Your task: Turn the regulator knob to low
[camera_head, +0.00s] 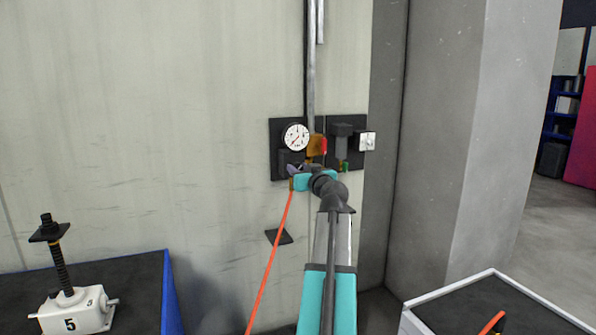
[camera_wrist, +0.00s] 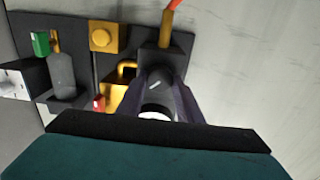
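The regulator knob (camera_wrist: 155,85) is dark and round with a short white mark, seen in the wrist view on the front of the dark regulator body (camera_wrist: 165,60). The mark lies slanted; I cannot read any low or high label. My gripper (camera_wrist: 160,92) has one dark finger on each side of the knob. I cannot tell whether the fingers press on it or stand slightly apart. In the head view my gripper (camera_head: 297,171) is at the wall panel (camera_head: 278,127), just below the white pressure gauge (camera_head: 295,137), and hides the knob.
Orange fittings, a red part (camera_head: 323,146) and a dark filter bowl (camera_head: 342,146) sit right of the regulator. An orange hose (camera_head: 268,265) hangs below. A screw jack (camera_head: 72,308) stands on the blue-edged table at left. A tray (camera_head: 450,292) is at lower right.

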